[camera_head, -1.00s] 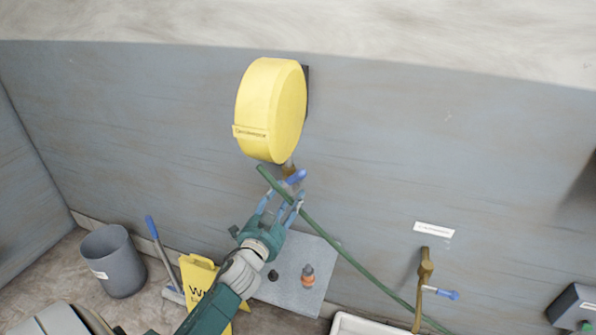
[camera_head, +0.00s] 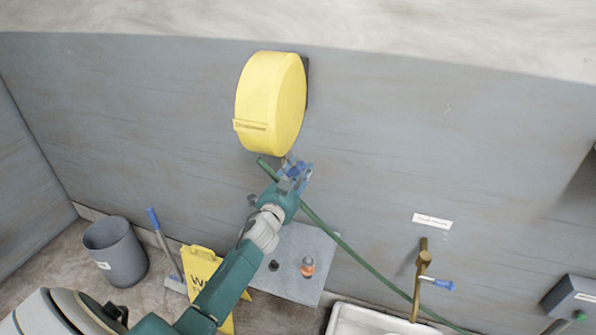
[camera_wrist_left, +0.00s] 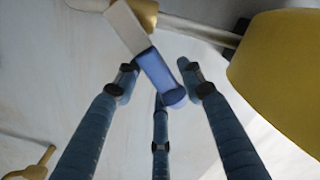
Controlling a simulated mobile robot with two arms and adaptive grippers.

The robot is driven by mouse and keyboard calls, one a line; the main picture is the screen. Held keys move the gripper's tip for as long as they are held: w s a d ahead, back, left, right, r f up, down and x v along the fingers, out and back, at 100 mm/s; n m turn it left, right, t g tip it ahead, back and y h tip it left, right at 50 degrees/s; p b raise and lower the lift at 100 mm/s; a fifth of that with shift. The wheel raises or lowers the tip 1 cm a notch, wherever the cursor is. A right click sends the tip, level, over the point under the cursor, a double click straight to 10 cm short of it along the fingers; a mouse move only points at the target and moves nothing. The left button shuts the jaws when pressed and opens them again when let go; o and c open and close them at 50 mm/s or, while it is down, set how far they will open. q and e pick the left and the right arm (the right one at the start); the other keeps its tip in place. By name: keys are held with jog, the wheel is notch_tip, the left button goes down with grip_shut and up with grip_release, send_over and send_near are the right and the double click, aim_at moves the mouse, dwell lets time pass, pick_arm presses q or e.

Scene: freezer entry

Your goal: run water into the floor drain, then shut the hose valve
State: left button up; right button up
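My left gripper (camera_head: 297,176) is at the blue-handled valve below the yellow hose reel (camera_head: 270,103). In the left wrist view, its three fingers (camera_wrist_left: 160,88) are spread around the blue end of the valve lever (camera_wrist_left: 162,76), with gaps at the side fingers. Whether the rear finger touches it I cannot tell. The lever's pale part runs up to a brass fitting (camera_wrist_left: 147,12). A green hose (camera_head: 345,248) slants from beside the gripper down to the lower right. No water shows. I cannot make out a floor drain. My right gripper is out of view.
A brass tap with a blue lever (camera_head: 437,283) is on the right wall above a white basin (camera_head: 350,317). A grey panel (camera_head: 312,240) holds a dark knob and an orange-and-grey item. A grey bin (camera_head: 116,255), blue-handled tool (camera_head: 160,236) and yellow sign (camera_head: 200,268) stand at left.

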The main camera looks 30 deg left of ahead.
pick_arm(q)
grip_shut()
jog(key=shift+d+f, duration=0.1)
jog(key=shift+f, duration=0.25)
dwell(0.3)
jog(key=shift+f+m+b, duration=0.15)
jog(key=shift+m+b, duration=0.15)
jog(key=shift+b, duration=0.05)
jog(key=shift+w+d+f+m+b, duration=0.1)
jog(key=shift+d+f+m+b, duration=0.15)
jog(key=shift+f+m+b, duration=0.95)
jog(key=shift+s+d+f+m+b, duration=0.1)
jog(key=shift+d+f+m+b, duration=0.15)
jog(key=shift+f+m+b, duration=0.9)
jog(key=shift+w+d+f+m+b, duration=0.1)
jog(key=shift+d+f+m+b, duration=0.4)
jog(key=shift+m, duration=1.35)
jog(key=shift+a+r, duration=0.1)
jog(key=shift+a, duration=0.15)
